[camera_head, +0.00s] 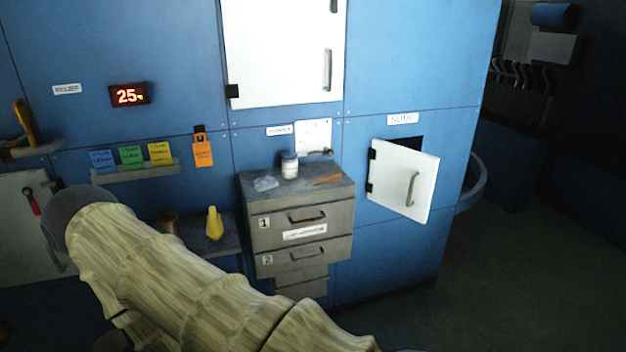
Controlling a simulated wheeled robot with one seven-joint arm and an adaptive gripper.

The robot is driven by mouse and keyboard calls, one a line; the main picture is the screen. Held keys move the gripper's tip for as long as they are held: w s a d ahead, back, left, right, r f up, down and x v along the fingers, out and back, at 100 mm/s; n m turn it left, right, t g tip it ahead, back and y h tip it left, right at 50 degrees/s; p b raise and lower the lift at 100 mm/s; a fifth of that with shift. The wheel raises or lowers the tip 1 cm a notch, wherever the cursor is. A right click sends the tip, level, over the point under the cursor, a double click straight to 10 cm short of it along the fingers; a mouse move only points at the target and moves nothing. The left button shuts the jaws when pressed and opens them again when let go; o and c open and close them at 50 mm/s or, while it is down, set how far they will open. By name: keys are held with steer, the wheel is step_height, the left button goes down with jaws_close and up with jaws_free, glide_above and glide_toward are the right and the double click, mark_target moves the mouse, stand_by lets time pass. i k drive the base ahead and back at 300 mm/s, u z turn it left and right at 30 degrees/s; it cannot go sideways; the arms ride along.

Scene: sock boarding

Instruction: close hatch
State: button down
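The hatch (394,186) is a small white square door with a vertical grey handle (411,188), set in the blue wall under a label that seems to read "SUMP". Its black hinges are on its left side. It stands ajar, with its right side swung out from the wall, and a dark opening (408,143) shows above its top edge. My arm, in a pale ribbed sleeve, reaches across the lower left of the view, well apart from the hatch. My gripper is not visible in this view.
A grey drawer cabinet (297,236) stands left of the hatch, with a small jar (289,165) and loose items on top. A larger white door (283,50) is above. A yellow bottle (214,223) stands on a low shelf. Open floor (530,260) lies to the right.

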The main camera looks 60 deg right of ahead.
mark_target(402, 179)
steer(key=u, duration=0.35)
steer(key=k, duration=0.15)
steer(key=z, duration=2.9)
steer(key=i, duration=0.7)
steer(key=u, duration=0.4)
